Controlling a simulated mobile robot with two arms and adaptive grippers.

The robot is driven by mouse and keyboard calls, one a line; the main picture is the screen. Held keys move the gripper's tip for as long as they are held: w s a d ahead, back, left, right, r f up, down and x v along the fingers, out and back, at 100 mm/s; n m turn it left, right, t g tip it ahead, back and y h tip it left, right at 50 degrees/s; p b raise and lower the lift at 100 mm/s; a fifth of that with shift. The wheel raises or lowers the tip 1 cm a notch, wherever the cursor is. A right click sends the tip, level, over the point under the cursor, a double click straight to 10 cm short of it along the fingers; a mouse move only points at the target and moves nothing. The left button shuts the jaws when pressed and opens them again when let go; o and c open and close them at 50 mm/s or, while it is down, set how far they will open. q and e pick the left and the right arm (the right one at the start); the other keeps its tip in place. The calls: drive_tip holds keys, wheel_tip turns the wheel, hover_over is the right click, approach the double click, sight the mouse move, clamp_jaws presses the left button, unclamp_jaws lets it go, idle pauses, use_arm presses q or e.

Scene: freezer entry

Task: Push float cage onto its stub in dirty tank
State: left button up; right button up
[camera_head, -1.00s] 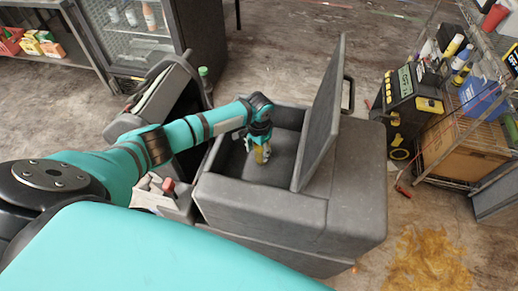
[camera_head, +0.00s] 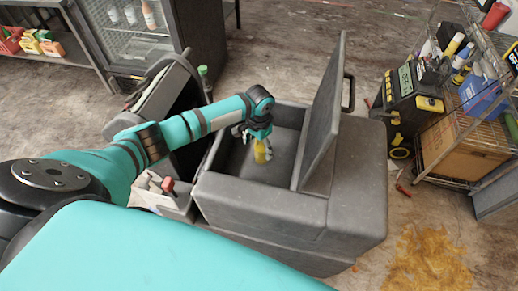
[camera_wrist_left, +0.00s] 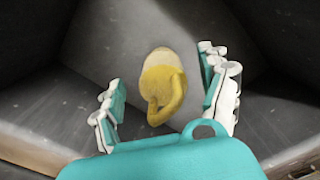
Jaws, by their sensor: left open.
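The yellow float cage (camera_head: 260,151) stands inside the grey dirty tank (camera_head: 260,211), whose lid (camera_head: 323,115) is raised. In the left wrist view the cage (camera_wrist_left: 165,88) has a pale round top end and a yellow loop handle. My left gripper (camera_head: 256,141) is inside the tank opening, just over the cage. In the left wrist view its two fingers (camera_wrist_left: 166,105) are spread apart on either side of the cage, with gaps, and hold nothing. The stub is hidden, so I cannot tell how far the cage is seated. My right gripper is not in view.
A yellow-black machine (camera_head: 408,95) and a wire shelf with boxes (camera_head: 465,145) stand at the right. A caddy (camera_head: 160,190) adjoins the tank's left side. The tank walls (camera_wrist_left: 35,35) surround the left gripper closely. A brown spill (camera_head: 428,262) lies on the floor.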

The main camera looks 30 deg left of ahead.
sight(259, 148)
use_arm(q)
wheel_tip(259, 148, up, 10)
drive_tip(key=shift+f, duration=0.25)
